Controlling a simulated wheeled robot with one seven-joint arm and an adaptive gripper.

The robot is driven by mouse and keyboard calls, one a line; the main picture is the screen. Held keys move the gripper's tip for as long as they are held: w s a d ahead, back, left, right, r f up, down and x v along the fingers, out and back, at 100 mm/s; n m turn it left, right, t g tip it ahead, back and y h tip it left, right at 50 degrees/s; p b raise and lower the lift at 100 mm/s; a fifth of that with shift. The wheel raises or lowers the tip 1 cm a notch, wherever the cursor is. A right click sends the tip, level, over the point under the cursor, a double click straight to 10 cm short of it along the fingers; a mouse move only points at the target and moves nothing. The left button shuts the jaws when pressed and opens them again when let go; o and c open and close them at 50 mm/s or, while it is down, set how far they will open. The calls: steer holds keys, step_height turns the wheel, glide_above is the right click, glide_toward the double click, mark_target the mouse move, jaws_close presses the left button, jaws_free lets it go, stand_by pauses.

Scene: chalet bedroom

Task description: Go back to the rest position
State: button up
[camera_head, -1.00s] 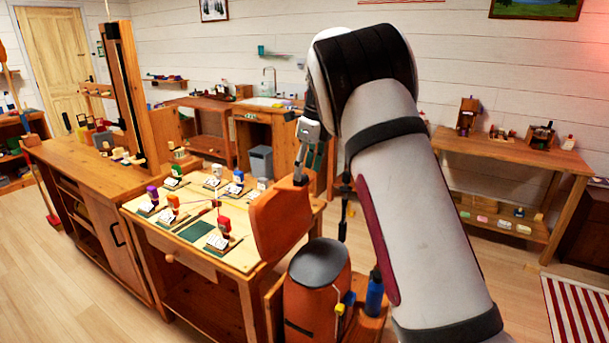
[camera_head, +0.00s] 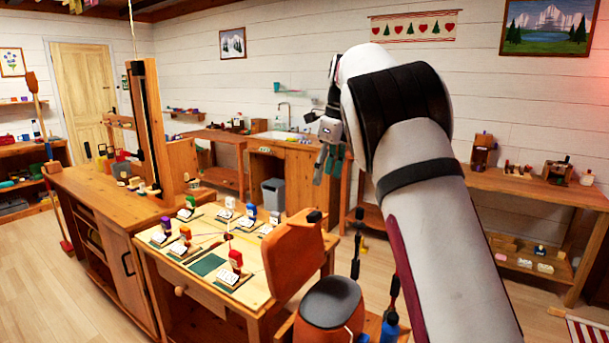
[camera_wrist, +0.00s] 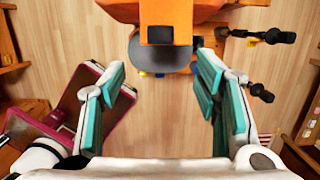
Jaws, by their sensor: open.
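My gripper (camera_head: 329,161) is raised in the head view, in front of the sink cabinet and to the right of the work table (camera_head: 182,259). The wrist view shows my gripper (camera_wrist: 160,100) open, with two teal-padded fingers apart and nothing between them. Wooden floor shows below the fingers. An orange chair (camera_head: 296,255) with a dark round seat stands beside the work table. The chair also shows at the top of the wrist view (camera_wrist: 180,58), beyond the fingertips.
Several small stamp-like items on cards and a green mat (camera_head: 207,264) lie on the work table. A wooden cabinet (camera_head: 100,199) stands at left. A blue bottle (camera_head: 390,328) is low by the chair. A long bench (camera_head: 535,188) stands along the right wall.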

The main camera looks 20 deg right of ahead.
steer(key=s+a+r+n+t, duration=0.1)
steer(key=s+a+r+n, duration=0.2)
steer(key=s+n, duration=0.6)
steer(key=s+a+r+n, duration=0.2)
steer(key=s+r+n, duration=0.15)
steer(key=s, duration=0.95)
steer(key=s+a+f+n, duration=0.1)
steer(key=s+f+n, duration=0.2)
steer(key=s+n, duration=0.2)
steer(key=s+a+f+n+t+h+p, duration=0.1)
steer(key=s+f+n, duration=0.3)
steer(key=s, duration=0.5)
steer(key=s+a+f+n, duration=0.3)
steer(key=s+f+n, duration=0.1)
steer(key=s+n, duration=0.3)
steer(key=shift+s+f, duration=0.25)
steer(key=shift+s, duration=0.15)
steer(key=shift+d, duration=0.1)
